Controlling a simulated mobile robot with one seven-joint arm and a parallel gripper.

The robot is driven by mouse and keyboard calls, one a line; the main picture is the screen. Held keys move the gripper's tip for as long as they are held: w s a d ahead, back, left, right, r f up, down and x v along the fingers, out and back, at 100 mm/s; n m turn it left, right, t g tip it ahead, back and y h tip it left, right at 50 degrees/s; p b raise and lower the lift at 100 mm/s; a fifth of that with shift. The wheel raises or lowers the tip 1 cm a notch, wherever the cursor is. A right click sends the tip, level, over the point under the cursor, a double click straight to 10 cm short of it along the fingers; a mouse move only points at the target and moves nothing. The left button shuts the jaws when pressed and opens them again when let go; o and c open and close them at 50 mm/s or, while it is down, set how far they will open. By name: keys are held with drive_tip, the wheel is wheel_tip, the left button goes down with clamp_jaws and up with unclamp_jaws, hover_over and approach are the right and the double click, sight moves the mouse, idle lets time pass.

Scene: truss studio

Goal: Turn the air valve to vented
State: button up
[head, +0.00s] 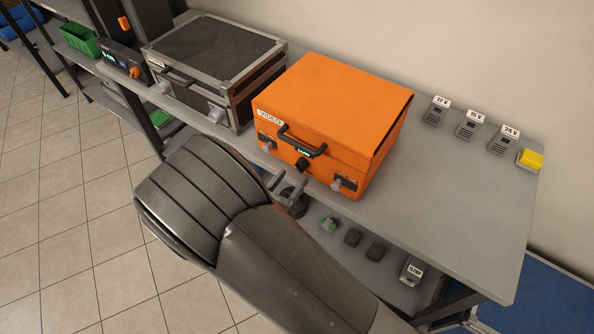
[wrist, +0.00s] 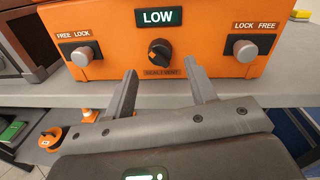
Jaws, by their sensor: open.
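The air valve is a black round knob (wrist: 160,52) in the middle of the orange case's front, below a dark "LOW" sign (wrist: 157,17). A small label under it is too blurred to read fully, though its right end seems to say VENT. An orange mark shows on the knob, but its exact setting cannot be told. In the head view the knob (head: 302,165) sits below the handle of the orange case (head: 335,100). My gripper (wrist: 161,73) is open and empty, its two fingers apart, in front of and slightly below the knob, not closed on it.
Grey latch knobs marked FREE and LOCK flank the valve, left (wrist: 82,56) and right (wrist: 246,51). A black-and-silver case (head: 215,60) stands left on the grey bench (head: 440,190). Small labelled blocks (head: 468,124) lie right. A lower shelf holds small items, including an orange cone (wrist: 89,115).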

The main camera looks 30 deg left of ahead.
sight(298, 170)
drive_tip(key=shift+w+a, duration=0.1)
drive_tip(key=shift+w, duration=1.85)
drive_tip(key=shift+c, duration=0.4)
drive_tip(key=c, duration=0.9)
